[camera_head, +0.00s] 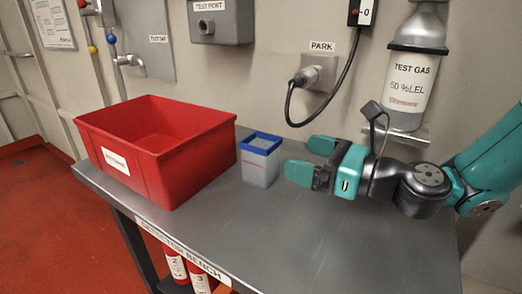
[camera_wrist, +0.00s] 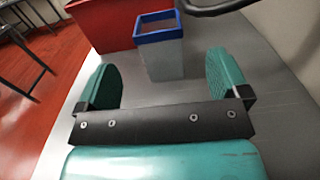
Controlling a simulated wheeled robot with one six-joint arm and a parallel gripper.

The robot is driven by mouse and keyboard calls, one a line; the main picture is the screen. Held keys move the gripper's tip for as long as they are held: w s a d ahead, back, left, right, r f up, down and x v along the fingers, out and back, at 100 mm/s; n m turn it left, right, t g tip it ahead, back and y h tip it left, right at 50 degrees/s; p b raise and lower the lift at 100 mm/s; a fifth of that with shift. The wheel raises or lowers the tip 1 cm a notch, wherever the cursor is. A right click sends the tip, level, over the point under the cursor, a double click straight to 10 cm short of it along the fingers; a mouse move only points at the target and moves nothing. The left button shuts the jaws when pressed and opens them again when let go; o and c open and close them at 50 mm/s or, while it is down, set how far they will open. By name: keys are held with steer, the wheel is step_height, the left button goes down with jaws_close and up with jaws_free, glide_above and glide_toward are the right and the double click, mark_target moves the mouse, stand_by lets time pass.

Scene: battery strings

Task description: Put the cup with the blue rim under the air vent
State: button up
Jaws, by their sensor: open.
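The cup with the blue rim (camera_head: 260,163) stands upright on the grey bench, just right of the red bin. It is a grey, square-sided cup with a reddish line on its side. It also shows in the wrist view (camera_wrist: 161,50), ahead of my fingers and roughly between them. My gripper (camera_head: 308,160) is open and empty, just right of the cup and apart from it. Its two teal fingers show in the wrist view (camera_wrist: 165,78). I see no label reading air vent; a grey box labelled "TEST PORT" (camera_head: 220,22) is on the wall.
A red bin (camera_head: 168,165) with a white label stands at the bench's left. A "PARK" socket (camera_head: 317,74) with a hanging black cable and a test gas cylinder (camera_head: 409,85) are on the wall behind. The bench's front and right (camera_head: 330,235) are clear.

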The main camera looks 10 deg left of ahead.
steer(key=x, duration=0.4)
steer(key=shift+w+a, duration=0.1)
steer(key=shift+a, duration=0.2)
steer(key=p+x, duration=0.1)
steer(key=x, duration=0.4)
steer(key=shift+a+f, duration=0.15)
steer(key=shift+c, duration=0.2)
steer(key=c, duration=1)
step_height(320, 180, up, 20)
steer(key=p, duration=0.5)
step_height(320, 180, up, 9)
steer(key=p, duration=0.9)
glide_above(275, 148)
steer(key=a, duration=0.3)
steer(key=shift+w+f, duration=0.2)
steer(key=shift+w, duration=0.25)
